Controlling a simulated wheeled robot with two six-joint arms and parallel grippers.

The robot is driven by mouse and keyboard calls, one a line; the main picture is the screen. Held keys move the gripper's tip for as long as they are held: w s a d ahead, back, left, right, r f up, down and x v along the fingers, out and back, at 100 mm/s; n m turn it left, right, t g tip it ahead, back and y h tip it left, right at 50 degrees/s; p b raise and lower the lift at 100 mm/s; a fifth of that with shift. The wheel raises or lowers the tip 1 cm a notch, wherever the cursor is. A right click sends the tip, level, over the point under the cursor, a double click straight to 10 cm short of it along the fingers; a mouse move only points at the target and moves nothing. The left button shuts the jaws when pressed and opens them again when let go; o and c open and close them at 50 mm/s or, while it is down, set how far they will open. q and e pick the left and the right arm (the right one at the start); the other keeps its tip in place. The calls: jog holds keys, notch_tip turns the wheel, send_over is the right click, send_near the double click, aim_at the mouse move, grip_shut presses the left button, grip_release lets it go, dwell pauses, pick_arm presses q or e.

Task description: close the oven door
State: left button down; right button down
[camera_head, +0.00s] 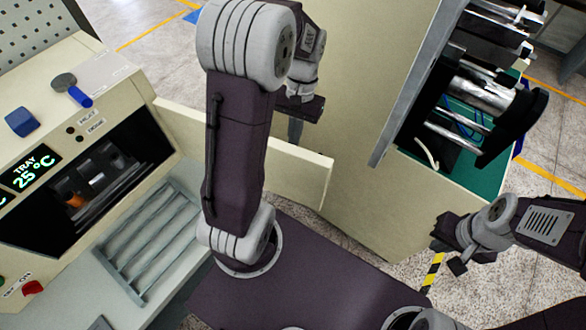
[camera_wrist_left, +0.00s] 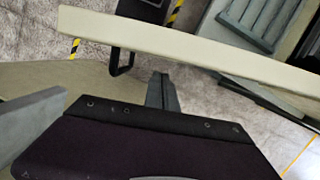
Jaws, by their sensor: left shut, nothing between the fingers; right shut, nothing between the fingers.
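The oven (camera_head: 75,120) stands at the left, its dark chamber open to view. Its cream door (camera_head: 300,172) is swung open and sticks out to the right from the oven's right edge; my left arm hides part of it. In the left wrist view the door (camera_wrist_left: 200,50) crosses the top as a pale bar, with a black handle (camera_wrist_left: 122,62) below it. My left gripper (camera_head: 296,132) is shut and empty, fingers down beside the door's far face; they also show in the left wrist view (camera_wrist_left: 163,92). Contact cannot be told. My right gripper (camera_head: 445,248) is shut and empty at the lower right.
A grey slatted tray (camera_head: 150,235) lies in front of the oven chamber. A cream cabinet (camera_head: 350,130) stands right of the door, with a rack of metal spindles (camera_head: 480,85) at the upper right. A blue-handled tool (camera_head: 78,95) and blue block (camera_head: 22,122) sit atop the oven.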

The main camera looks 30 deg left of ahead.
pick_arm(q)
jog(key=w+x, duration=0.1)
jog(key=x, duration=1)
jog(key=shift+f+p, duration=0.2)
jog(key=shift+p, duration=0.15)
